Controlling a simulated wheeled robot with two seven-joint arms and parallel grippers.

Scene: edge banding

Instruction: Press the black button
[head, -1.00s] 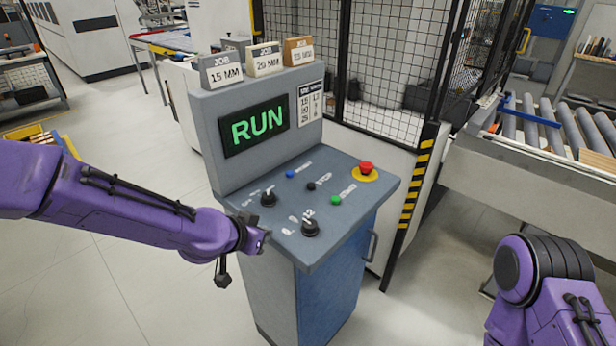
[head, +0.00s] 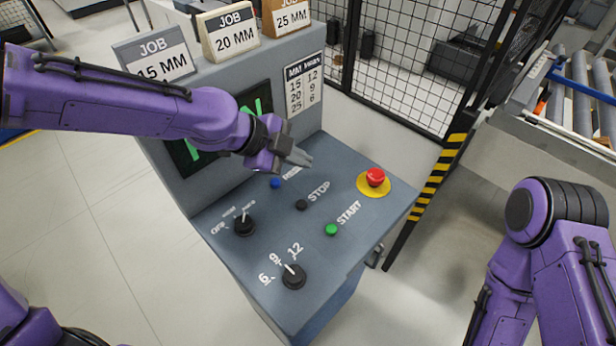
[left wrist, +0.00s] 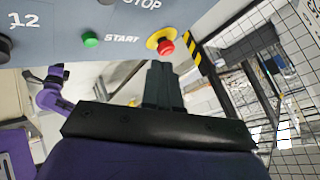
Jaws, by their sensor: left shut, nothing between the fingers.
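The black button (head: 301,204) sits on the sloped control panel (head: 345,165) beside the STOP label in the head view. My left gripper (head: 303,158) is shut and empty. In the head view it is above the back of the panel, apart from the button, and partly covers the label by the blue button (head: 275,183). Its closed fingers also show in the left wrist view (left wrist: 162,75). My right gripper is not in view.
A green START button (head: 331,230) and a red emergency stop (head: 375,177) on a yellow disc are near the black button. Two black selector knobs (head: 244,226) (head: 293,277) are at the panel's front left. A screen and job blocks (head: 229,32) stand behind.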

